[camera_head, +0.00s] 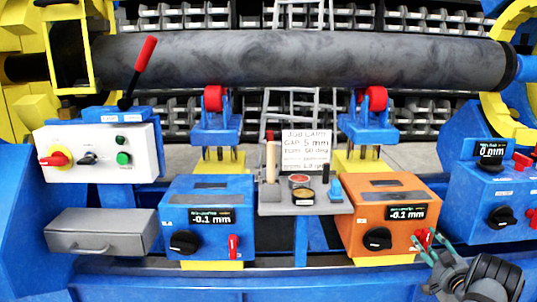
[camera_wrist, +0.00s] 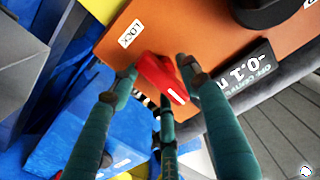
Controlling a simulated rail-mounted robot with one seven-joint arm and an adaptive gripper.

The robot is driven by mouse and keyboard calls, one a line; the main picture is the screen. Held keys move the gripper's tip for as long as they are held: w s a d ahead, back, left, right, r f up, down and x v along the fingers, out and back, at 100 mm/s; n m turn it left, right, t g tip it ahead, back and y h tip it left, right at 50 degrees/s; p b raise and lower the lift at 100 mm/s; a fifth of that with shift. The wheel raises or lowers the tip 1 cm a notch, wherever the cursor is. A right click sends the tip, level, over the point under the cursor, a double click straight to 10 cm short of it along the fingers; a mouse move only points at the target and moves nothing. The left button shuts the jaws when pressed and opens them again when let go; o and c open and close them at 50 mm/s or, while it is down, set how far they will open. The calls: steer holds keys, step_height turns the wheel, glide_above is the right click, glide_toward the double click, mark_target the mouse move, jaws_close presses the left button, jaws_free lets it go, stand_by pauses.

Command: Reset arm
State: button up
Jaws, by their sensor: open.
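My gripper (camera_head: 428,254) is at the lower right in the head view, with teal fingers reaching up to the right side of the orange control box (camera_head: 377,210). In the wrist view its open fingers (camera_wrist: 160,80) spread around the red lock lever (camera_wrist: 163,78) on the orange box. The lever lies between the fingertips, beside a "LOCK" label. Whether any finger touches it I cannot tell. The orange box's display (camera_head: 407,213) reads -0.1 mm. In the head view the fingers partly cover the lever.
A blue box (camera_head: 207,190) with a similar red lever stands left. A small tray (camera_head: 285,209) holds tools between the boxes. A blue control box (camera_head: 485,180) stands close on the right. A large grey pipe (camera_head: 300,58) lies above red rollers (camera_head: 376,98).

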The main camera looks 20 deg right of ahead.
steer(key=shift+w+d, duration=0.1)
steer(key=shift+w, duration=0.25)
steer(key=v, duration=1.1)
steer(key=x, duration=1)
steer(key=shift+w, duration=0.25)
steer(key=shift+w+d, duration=0.2)
steer(key=shift+n, duration=1.2)
